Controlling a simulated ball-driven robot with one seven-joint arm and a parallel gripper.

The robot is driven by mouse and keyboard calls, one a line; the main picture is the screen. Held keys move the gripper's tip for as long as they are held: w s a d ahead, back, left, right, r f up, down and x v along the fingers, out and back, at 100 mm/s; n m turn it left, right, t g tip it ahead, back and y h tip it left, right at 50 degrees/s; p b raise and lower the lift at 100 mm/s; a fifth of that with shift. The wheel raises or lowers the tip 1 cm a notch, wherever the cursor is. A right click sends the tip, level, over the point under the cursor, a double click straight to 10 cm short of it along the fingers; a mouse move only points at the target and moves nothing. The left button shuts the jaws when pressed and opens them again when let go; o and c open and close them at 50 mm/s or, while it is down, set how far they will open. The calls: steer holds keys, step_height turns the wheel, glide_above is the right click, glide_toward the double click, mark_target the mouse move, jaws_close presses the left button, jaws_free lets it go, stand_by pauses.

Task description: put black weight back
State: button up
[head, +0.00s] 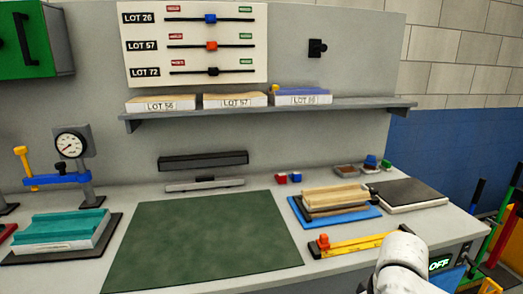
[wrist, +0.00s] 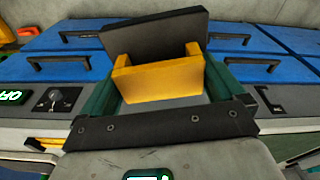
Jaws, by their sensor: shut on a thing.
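The black weight (wrist: 150,37) shows in the wrist view as a dark slab with a yellow handle (wrist: 155,82). My gripper (wrist: 162,74) has its green fingers on either side of the yellow handle and is shut on it. The slab is beyond the handle, clear of the fingers. The weight is held in front of blue drawer fronts, and no surface is seen touching it. In the head view only my white arm shows at the lower right; the gripper and weight are not visible there.
Blue drawers with dark handles (wrist: 65,65) lie behind the weight. The bench's front panel carries a lit OFF display (head: 439,263). On the bench are a green mat (head: 200,240), a blue tray (head: 365,217), a dark plate (head: 410,194) and a yellow tool (head: 355,244). The mat is clear.

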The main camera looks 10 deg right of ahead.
steer(key=s+a+f+m, duration=0.1)
steer(key=a+f, duration=0.3)
steer(key=f, duration=0.4)
steer(key=s+a+f+m, duration=0.1)
steer(key=s+a+f, duration=0.2)
steer(key=a+f, duration=0.2)
steer(key=shift+s+a+f+m, duration=0.15)
steer(key=shift+s+f+m, duration=0.2)
steer(key=shift+f, duration=1.3)
steer(key=shift+w, duration=0.1)
steer(key=shift+w+a+r, duration=0.75)
steer(key=shift+w+r, duration=0.45)
steer(key=shift+w, duration=0.4)
steer(key=shift+s+d+f, duration=0.4)
steer(key=shift+s+f, duration=0.2)
steer(key=shift+s, duration=0.2)
steer(key=shift+s+d+f, duration=0.4)
steer(key=shift+s+f, duration=0.2)
steer(key=shift+s, duration=0.2)
steer(key=shift+a, duration=0.1)
